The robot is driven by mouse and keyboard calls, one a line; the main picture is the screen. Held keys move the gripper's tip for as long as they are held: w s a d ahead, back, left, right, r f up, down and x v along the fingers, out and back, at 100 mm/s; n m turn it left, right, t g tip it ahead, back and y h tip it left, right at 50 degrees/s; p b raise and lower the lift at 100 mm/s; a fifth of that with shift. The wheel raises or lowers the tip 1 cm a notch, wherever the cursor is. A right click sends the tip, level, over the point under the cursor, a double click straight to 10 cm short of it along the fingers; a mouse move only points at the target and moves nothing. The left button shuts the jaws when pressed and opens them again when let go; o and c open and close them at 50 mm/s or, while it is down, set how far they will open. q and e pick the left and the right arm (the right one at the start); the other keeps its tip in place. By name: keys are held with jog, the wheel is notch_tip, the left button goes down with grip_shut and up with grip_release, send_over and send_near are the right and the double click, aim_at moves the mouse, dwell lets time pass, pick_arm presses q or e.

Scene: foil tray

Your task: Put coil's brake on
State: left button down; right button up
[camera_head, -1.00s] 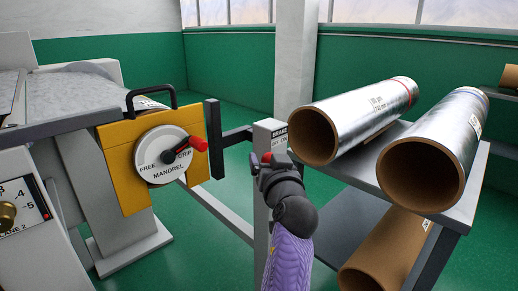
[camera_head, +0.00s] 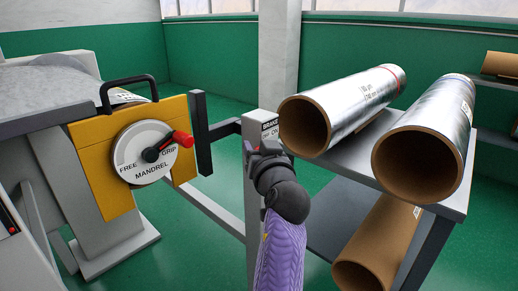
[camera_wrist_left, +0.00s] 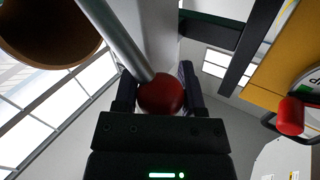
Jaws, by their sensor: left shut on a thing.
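The grey brake post (camera_head: 253,195) stands in the middle of the head view, with a BRAKE label (camera_head: 270,124) at its top and ON lettering below it. My left gripper (camera_head: 264,147) is at the upper part of this post, just under the label. In the left wrist view, a red ball knob (camera_wrist_left: 162,94) on a metal rod (camera_wrist_left: 118,38) sits between the gripper's fingers, which are shut on it. In the head view the gripper hides the knob and rod. My right gripper is not in view.
A yellow mandrel plate (camera_head: 98,172) with a FREE/GRIP dial and red-tipped lever (camera_head: 181,139) stands to the left. Foil rolls (camera_head: 345,105) (camera_head: 428,140) lie on a grey rack close to the right of the gripper. Another cardboard tube (camera_head: 385,240) lies below.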

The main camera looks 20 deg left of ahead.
pick_arm(q)
jog(key=shift+w+d+r+m+g+p, duration=0.25)
jog(key=shift+w+m+p, duration=0.35)
jog(key=shift+p, duration=0.35)
jog(key=shift+c, duration=1)
grip_release()
